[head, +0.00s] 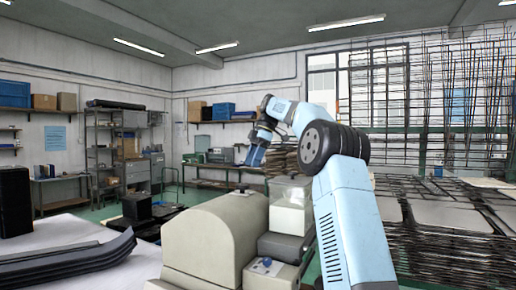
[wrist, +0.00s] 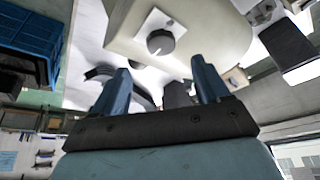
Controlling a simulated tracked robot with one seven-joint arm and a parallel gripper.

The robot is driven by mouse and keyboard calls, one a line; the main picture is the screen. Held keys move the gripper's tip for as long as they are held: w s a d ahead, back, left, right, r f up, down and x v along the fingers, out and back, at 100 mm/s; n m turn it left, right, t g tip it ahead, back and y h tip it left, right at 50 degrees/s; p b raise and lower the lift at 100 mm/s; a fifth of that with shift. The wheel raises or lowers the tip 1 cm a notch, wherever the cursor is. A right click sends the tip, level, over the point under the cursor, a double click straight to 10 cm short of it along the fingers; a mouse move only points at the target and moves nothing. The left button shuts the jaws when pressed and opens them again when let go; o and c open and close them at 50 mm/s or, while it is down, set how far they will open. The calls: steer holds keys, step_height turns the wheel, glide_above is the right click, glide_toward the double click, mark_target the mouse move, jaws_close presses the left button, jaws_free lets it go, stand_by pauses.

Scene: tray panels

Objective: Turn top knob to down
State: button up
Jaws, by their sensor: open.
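A round dark grey knob (wrist: 161,42) sits on a white square plate (wrist: 146,29) on a beige machine body in the wrist view. A light mark on the knob points down-left in that picture. My gripper (wrist: 160,75) is open and empty, its two blue fingers apart. The knob appears beyond the fingertips, roughly between them, with no visible contact. In the head view my gripper (head: 254,154) hangs above the beige machine (head: 220,235). I cannot tell which matches the wrist view's knob.
A clear-sided box (head: 290,212) stands close to the right of the machine, near my arm. Black curved strips (head: 75,262) lie on a white table at the left. Wire racks (head: 450,215) fill the right side. Shelves and a bench stand at the back.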

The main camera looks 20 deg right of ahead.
steer(key=shift+v, duration=2.55)
